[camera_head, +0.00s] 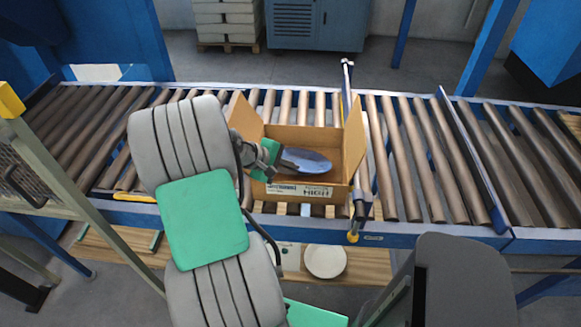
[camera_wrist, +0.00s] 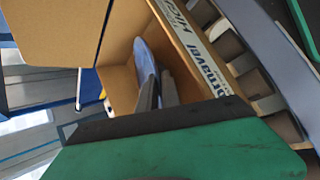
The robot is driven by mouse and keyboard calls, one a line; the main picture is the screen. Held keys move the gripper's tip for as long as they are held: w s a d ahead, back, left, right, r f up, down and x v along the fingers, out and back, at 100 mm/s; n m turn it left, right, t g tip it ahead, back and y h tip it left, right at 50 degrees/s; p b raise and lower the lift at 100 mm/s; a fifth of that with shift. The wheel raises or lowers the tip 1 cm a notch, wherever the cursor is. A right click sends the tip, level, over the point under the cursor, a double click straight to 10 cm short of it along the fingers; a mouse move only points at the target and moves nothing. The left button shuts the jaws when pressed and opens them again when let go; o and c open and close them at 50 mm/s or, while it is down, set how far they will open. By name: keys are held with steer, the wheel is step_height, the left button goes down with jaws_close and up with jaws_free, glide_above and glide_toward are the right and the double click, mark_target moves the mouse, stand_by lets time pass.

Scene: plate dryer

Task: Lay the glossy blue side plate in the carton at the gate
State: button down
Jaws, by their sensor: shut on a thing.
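My gripper (camera_head: 277,158) reaches in over the carton's left side and is shut on the plate's near edge. In the wrist view the plate (camera_wrist: 146,62) shows nearly edge-on between the fingers (camera_wrist: 158,90), with the carton's inner walls (camera_wrist: 122,78) around it. I cannot tell whether the plate touches the carton floor.
The gate (camera_head: 357,150) is a blue frame across the rollers just right of the carton. Bare rollers (camera_head: 410,160) lie beyond it. A white plate (camera_head: 325,261) sits on a wooden surface below the conveyor. A blue rail (camera_head: 465,160) stands further right.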

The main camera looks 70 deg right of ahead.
steer(key=c, duration=1.5)
jaws_free()
steer(key=shift+f, duration=0.1)
steer(key=shift+c, duration=0.2)
steer(key=v, duration=1.2)
